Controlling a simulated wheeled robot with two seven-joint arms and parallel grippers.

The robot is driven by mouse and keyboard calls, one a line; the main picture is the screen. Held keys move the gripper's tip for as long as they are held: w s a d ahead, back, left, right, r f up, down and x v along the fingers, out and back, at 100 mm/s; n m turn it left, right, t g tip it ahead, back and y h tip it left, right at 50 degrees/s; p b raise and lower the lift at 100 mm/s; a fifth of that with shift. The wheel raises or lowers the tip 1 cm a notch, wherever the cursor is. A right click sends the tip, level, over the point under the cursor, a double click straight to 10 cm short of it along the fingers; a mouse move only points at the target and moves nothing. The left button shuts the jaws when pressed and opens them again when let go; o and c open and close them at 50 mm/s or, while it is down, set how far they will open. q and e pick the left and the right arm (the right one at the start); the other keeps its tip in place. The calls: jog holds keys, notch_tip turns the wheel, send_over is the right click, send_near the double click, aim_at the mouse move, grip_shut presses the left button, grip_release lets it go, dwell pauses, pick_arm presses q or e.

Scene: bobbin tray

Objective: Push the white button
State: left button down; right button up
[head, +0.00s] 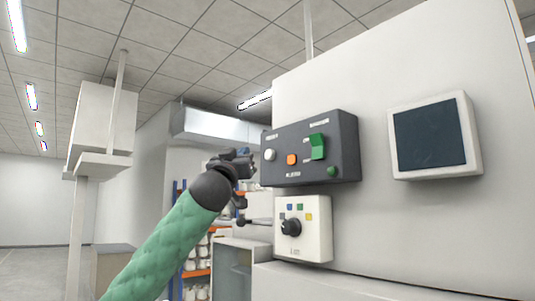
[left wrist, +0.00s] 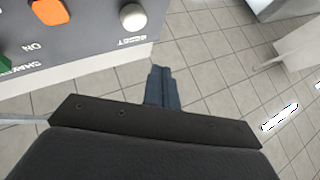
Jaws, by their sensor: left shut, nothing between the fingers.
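The white button (head: 270,154) is a round knob at the upper left of a dark grey control box (head: 345,140) on the pale machine wall. It also shows near the top of the left wrist view (left wrist: 132,17). My left gripper (head: 247,160) is just left of the box in the head view, close to the white button. Its fingers (left wrist: 160,72) are shut and empty. In the left wrist view a gap with floor behind it shows between fingertips and button, so I see no contact. My right gripper is in neither view.
The box also bears an orange button (head: 291,160), a green rocker switch (head: 317,146) and a small green button (head: 332,171). Below is a white panel with a black knob (head: 291,227). A dark screen (head: 431,136) is at right. Shelving (head: 196,263) stands behind my arm.

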aim_at(269, 155)
pick_arm(q)
jog(key=w+d, duration=0.1)
jog(key=d, duration=0.1)
jog(key=w+d, duration=0.2)
dwell(0.8)
dwell(1.0)
jog(key=shift+d, duration=0.15)
dwell(0.4)
jog(key=shift+w+d, duration=0.15)
jog(key=shift+d, duration=0.1)
jog(key=shift+a, duration=0.1)
